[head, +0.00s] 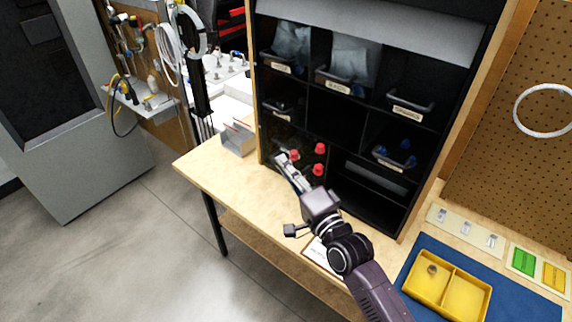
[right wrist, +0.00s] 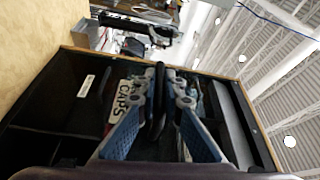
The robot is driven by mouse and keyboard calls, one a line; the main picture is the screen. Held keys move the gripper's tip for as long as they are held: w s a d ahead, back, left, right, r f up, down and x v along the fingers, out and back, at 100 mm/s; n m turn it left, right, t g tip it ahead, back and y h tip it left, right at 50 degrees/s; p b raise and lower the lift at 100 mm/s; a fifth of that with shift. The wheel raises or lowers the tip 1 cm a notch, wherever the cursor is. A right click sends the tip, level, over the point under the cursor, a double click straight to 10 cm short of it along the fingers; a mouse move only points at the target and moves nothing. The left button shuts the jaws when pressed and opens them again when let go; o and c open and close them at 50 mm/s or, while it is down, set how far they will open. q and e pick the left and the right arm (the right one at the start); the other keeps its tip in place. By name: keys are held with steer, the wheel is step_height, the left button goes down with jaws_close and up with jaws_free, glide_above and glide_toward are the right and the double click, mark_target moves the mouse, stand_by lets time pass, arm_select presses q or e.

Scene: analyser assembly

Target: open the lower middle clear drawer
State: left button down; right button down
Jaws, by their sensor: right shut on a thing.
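The clear drawer with red caps (head: 319,149) is in the lower part of the black cabinet, toward its left side. Its walls are hard to make out. In the right wrist view its label reads "CAPS" (right wrist: 128,101), beside a dark bar handle (right wrist: 158,98). My right gripper (head: 283,162) is at the front of this drawer. In the right wrist view the gripper (right wrist: 160,100) has its fingers on both sides of the handle and is shut on it. How far the drawer stands out is hard to tell. My left gripper is not in view.
The black cabinet (head: 336,120) holds other labelled drawers above, and a drawer with blue parts (head: 394,160) to the right. A grey bin (head: 238,140) stands on the wooden table (head: 215,168) at left. A yellow tray (head: 447,288) lies on a blue mat at right.

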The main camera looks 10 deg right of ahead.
steer(key=c, duration=2)
jaws_free()
steer(key=shift+c, duration=0.2)
steer(key=shift+s+d+f, duration=0.1)
steer(key=shift+s, duration=0.15)
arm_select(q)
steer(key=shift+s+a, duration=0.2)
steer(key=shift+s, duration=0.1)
arm_select(e)
steer(key=r+v, duration=0.1)
steer(key=v, duration=1)
steer(key=shift+s+f, duration=0.25)
steer(key=shift+f, duration=0.15)
